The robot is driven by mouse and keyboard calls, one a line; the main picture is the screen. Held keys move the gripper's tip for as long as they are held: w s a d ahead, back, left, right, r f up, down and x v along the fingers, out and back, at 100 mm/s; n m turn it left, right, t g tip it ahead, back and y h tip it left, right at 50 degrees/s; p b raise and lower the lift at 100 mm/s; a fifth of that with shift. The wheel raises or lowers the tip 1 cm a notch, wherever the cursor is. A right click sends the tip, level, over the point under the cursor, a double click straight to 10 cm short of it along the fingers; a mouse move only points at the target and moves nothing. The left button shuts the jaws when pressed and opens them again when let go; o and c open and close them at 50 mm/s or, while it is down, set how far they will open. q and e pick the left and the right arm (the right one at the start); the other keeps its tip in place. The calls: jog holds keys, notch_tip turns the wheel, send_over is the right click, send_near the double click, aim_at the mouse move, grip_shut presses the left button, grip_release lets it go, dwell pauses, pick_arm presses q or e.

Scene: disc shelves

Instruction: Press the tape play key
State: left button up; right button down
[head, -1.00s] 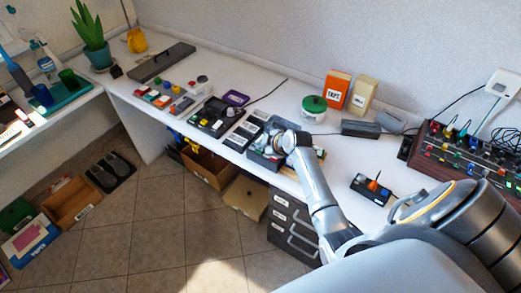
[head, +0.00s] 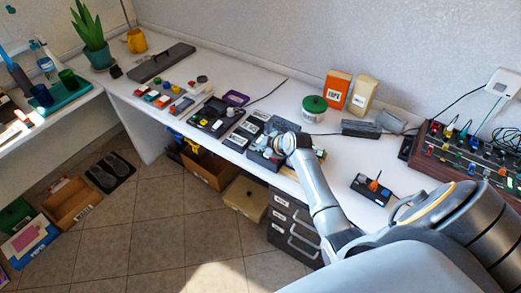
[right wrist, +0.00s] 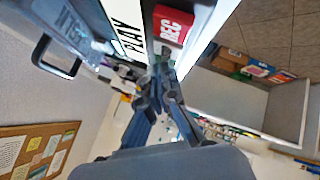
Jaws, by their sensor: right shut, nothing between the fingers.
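The tape machine (head: 258,158) sits on the white desk, partly hidden behind my right wrist in the head view. In the right wrist view its white key marked PLAY (right wrist: 126,28) and a red key marked REC (right wrist: 172,26) show close up at the top. My right gripper (right wrist: 158,66) is shut and empty, with its fingertips close to the lower ends of these keys. I cannot tell whether they touch. In the head view the fingers are mostly hidden by the wrist. My left gripper is not in view.
A green-lidded jar (head: 314,107), an orange box (head: 337,90) and a cream box (head: 363,95) stand behind. A small switch box (head: 372,188) and a mixing panel (head: 470,155) are to the right. Other devices (head: 215,117) lie to the left. Drawers (head: 293,225) are below.

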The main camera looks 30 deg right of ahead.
jog(key=shift+r, duration=0.1)
jog(key=shift+r+p, duration=0.7)
jog(key=shift+p, duration=0.1)
jog(key=shift+r, duration=0.1)
notch_tip(320, 180, up, 5)
jog(key=p, duration=0.4)
jog(key=shift+p, duration=0.35)
